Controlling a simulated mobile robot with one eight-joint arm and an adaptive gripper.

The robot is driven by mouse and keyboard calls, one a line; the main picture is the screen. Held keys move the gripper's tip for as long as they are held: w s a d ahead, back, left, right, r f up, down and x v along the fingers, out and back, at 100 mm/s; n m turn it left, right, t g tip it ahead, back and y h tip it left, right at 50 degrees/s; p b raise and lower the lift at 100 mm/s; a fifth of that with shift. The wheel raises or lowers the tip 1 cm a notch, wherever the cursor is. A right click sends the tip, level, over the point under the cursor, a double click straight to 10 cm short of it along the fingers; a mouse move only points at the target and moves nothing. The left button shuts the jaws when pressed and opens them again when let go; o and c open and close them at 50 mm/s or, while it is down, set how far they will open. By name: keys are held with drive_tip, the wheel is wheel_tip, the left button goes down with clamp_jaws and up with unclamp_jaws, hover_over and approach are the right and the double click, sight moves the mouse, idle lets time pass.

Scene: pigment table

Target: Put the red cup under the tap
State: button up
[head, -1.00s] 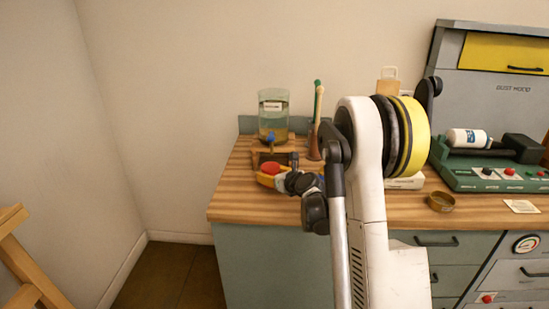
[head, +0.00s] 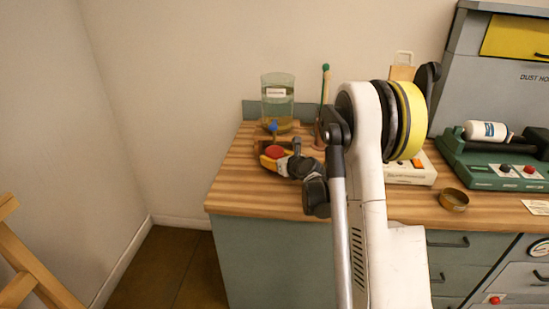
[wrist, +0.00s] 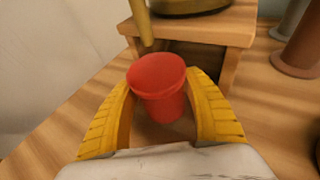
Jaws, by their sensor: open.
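The red cup (wrist: 160,98) is upright between the two yellow fingers of my open gripper (wrist: 162,102) in the wrist view. I cannot tell whether its base touches the bench. The brass tap spout (wrist: 141,22) hangs just beyond the cup's rim, slightly left. In the head view the red cup (head: 275,152) shows between the fingers of my gripper (head: 272,158). It is in front of the glass jar (head: 277,90), whose tap has a blue handle (head: 274,127). My wrist hides part of the fingers.
The jar stands on a small wooden stand (wrist: 205,25) with an open space below. A brown vessel (wrist: 298,50) is right of the stand. A brass dish (head: 454,200) and a green machine (head: 500,170) are farther right. The bench's left edge is close to my gripper.

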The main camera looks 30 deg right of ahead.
drive_tip(key=o, duration=0.4)
drive_tip(key=shift+r, duration=0.1)
drive_tip(key=shift+s+r+p, duration=0.2)
drive_tip(key=shift+s+p, duration=0.1)
drive_tip(key=shift+p, duration=0.05)
drive_tip(key=p+v, duration=0.3)
drive_tip(key=v, duration=0.8)
drive_tip(key=shift+s+a+r, duration=0.1)
drive_tip(key=shift+s+a, duration=0.1)
drive_tip(key=s+a+r+n+g+y, duration=0.1)
drive_tip(key=s+a+r+n+g, duration=0.1)
drive_tip(key=s+a+r+n, duration=0.4)
drive_tip(key=s+a+r+n+g+y, duration=0.1)
drive_tip(key=s+a+n, duration=0.1)
drive_tip(key=a+n, duration=0.75)
drive_tip(key=s+a+n+g, duration=0.1)
drive_tip(key=s+a+n, duration=0.1)
drive_tip(key=s+n, duration=0.4)
drive_tip(key=s+a+n+g+h, duration=0.1)
drive_tip(key=s+n, duration=0.6)
drive_tip(key=s+a+n+g+h, duration=0.1)
drive_tip(key=s+a+n+g, duration=0.1)
drive_tip(key=s+n, duration=0.4)
drive_tip(key=shift+s+a+r+n, duration=0.35)
drive_tip(key=shift+n, duration=0.4)
